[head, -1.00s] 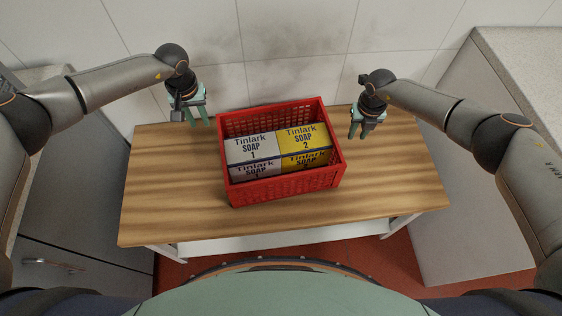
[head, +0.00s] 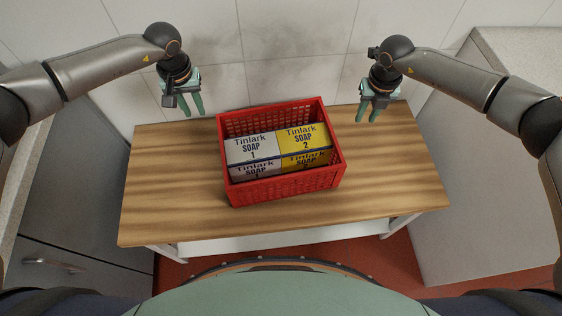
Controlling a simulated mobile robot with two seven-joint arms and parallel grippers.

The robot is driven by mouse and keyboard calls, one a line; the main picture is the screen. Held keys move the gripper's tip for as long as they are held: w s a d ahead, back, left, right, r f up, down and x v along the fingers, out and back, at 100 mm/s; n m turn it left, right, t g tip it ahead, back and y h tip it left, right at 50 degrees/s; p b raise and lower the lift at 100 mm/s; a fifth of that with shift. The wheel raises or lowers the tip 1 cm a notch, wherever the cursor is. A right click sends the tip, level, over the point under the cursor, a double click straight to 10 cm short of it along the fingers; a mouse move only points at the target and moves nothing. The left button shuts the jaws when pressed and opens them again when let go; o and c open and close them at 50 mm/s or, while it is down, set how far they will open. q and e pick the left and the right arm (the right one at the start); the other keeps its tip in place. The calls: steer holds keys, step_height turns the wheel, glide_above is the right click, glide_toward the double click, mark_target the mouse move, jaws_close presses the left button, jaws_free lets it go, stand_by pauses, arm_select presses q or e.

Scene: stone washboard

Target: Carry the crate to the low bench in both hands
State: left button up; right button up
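A red plastic crate (head: 285,191) with lattice walls stands upright on a wooden-topped bench (head: 390,180). It holds white soap boxes (head: 252,148) on its left side and yellow soap boxes (head: 302,138) on its right. My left gripper (head: 194,112) is open and empty, up and to the left of the crate's far left corner. My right gripper (head: 368,118) is open and empty, to the right of the crate's far right corner. Neither gripper touches the crate.
The bench has bare wood left and right of the crate. A white tiled wall (head: 290,50) is behind it. A grey cabinet (head: 65,230) stands at left and a pale counter (head: 470,200) at right. The floor (head: 405,265) is red.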

steer(key=shift+s+r, duration=0.1)
steer(key=shift+r, duration=1.35)
